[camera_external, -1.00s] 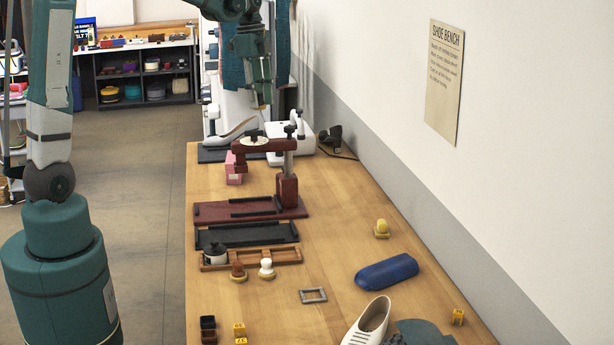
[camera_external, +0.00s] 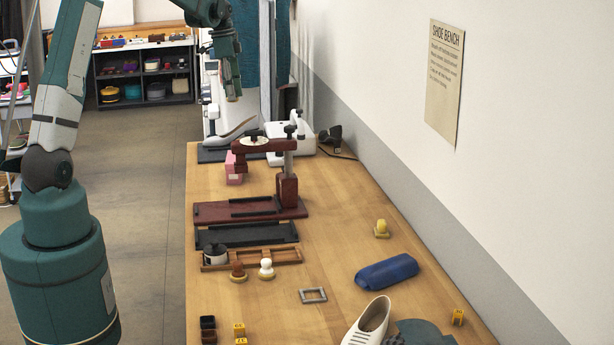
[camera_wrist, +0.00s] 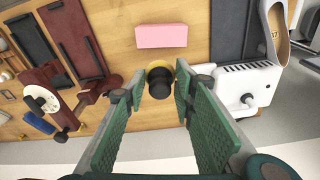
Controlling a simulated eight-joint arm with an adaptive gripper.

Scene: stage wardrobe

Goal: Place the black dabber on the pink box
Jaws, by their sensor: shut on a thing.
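My gripper (camera_external: 233,97) is high above the far left end of the bench in the outside view. In the wrist view its green-padded fingers (camera_wrist: 158,88) are shut on the black dabber (camera_wrist: 158,77), which has a round black knob and a yellowish base. In the outside view the dabber is too small to make out. The pink box (camera_external: 235,177) stands on the bench near its far left edge, partly behind the dark red press arm. In the wrist view the box (camera_wrist: 161,36) lies just above the dabber in the picture, with its top bare.
The dark red press (camera_external: 287,188) stands right of and nearer than the box. A white machine (camera_wrist: 240,85) and a white shoe (camera_wrist: 278,38) are close by. Brown (camera_external: 238,271) and white (camera_external: 266,268) dabbers stand by a wooden rack (camera_external: 285,256).

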